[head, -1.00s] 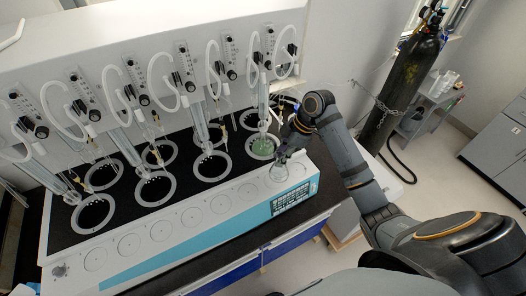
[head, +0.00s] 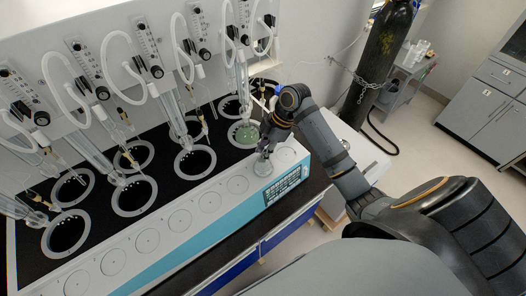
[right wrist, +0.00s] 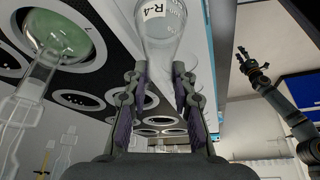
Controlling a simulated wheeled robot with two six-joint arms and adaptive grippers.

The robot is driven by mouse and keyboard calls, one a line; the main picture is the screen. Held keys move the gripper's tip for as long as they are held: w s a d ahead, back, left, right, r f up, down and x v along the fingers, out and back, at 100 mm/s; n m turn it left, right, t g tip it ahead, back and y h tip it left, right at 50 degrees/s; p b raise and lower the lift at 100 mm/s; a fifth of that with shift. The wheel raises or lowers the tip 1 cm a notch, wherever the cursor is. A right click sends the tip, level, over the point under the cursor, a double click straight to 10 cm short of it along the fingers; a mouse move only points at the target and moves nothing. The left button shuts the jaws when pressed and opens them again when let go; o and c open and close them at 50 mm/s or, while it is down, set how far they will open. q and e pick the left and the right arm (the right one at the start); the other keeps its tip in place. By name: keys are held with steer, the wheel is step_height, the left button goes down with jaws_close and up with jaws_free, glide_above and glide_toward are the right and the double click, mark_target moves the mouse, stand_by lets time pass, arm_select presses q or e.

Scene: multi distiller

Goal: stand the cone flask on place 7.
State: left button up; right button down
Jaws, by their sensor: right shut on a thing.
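The cone flask (head: 263,166) is clear glass and upright, over the seventh disc from the left on the white front ledge (head: 222,192). I cannot tell whether its base touches the disc. My right gripper (head: 268,146) is shut on the flask's neck from above. In the right wrist view the flask (right wrist: 160,45) shows an "R-4" label between the fingers of the right gripper (right wrist: 158,95). My left gripper (right wrist: 251,66) appears in the right wrist view, away from the flask, with its fingers spread. The discs' numbers are not legible.
Wells run along the black top, one holding a round flask with green contents (head: 244,134). Glass tubes and hoses (head: 85,148) rise behind. The last disc (head: 286,155), to the right of the flask, is bare. A gas cylinder (head: 380,60) stands at the back right.

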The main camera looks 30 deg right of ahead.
steer(key=c, duration=1.2)
jaws_free()
steer(key=shift+d+f, duration=0.1)
steer(key=shift+f, duration=0.05)
steer(key=shift+o, duration=0.5)
arm_select(q)
steer(key=s+f+b, duration=0.2)
steer(key=f+b, duration=0.1)
steer(key=shift+s+d+f, duration=0.15)
steer(key=shift+s+f, duration=0.1)
steer(key=shift+s, duration=0.1)
arm_select(e)
steer(key=v, duration=1.2)
